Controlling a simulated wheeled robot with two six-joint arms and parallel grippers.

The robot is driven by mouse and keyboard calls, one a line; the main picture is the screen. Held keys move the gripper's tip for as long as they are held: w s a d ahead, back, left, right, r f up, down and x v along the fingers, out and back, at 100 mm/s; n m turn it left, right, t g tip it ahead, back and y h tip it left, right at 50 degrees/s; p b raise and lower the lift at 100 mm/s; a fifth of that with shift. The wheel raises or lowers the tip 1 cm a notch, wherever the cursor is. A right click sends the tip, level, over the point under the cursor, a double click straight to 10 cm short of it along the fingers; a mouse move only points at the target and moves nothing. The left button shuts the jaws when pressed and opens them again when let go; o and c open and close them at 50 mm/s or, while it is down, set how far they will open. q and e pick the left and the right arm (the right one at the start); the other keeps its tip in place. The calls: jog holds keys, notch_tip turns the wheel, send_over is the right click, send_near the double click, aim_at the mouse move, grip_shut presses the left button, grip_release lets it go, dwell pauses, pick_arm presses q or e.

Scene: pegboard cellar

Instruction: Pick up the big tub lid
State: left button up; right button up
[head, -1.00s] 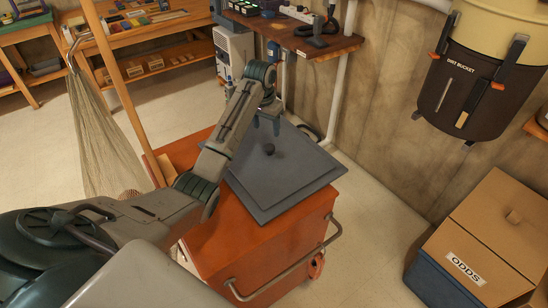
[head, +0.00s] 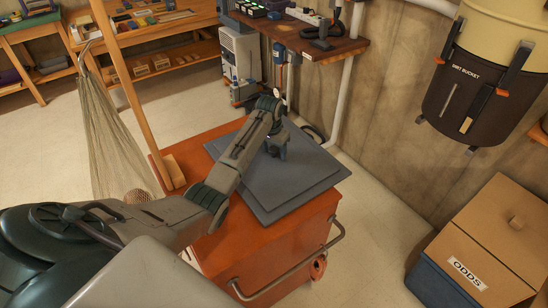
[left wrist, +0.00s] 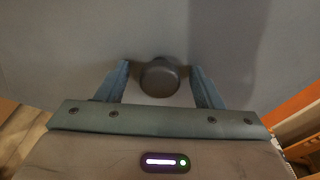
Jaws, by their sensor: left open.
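The big tub lid (head: 300,178) is a dark grey, square, stepped slab lying flat on top of an orange cart. Its round dark knob (left wrist: 159,77) shows in the left wrist view and is hidden behind my gripper in the head view. My left gripper (head: 277,153) is low over the middle of the lid. In the left wrist view my left gripper (left wrist: 160,67) is open, with one blue-grey finger on each side of the knob and a gap at both sides. My right gripper is not in view.
The orange cart (head: 265,255) has a metal handle rail at its front. A wooden pole stands at its left beside a hanging net (head: 95,130). A box marked ODDS (head: 490,235) and a dirt bucket (head: 475,95) are at the right. A wall shelf (head: 315,40) is behind.

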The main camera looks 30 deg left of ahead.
pick_arm(q)
jog(key=c, duration=1.2)
jog(key=shift+r, duration=0.1)
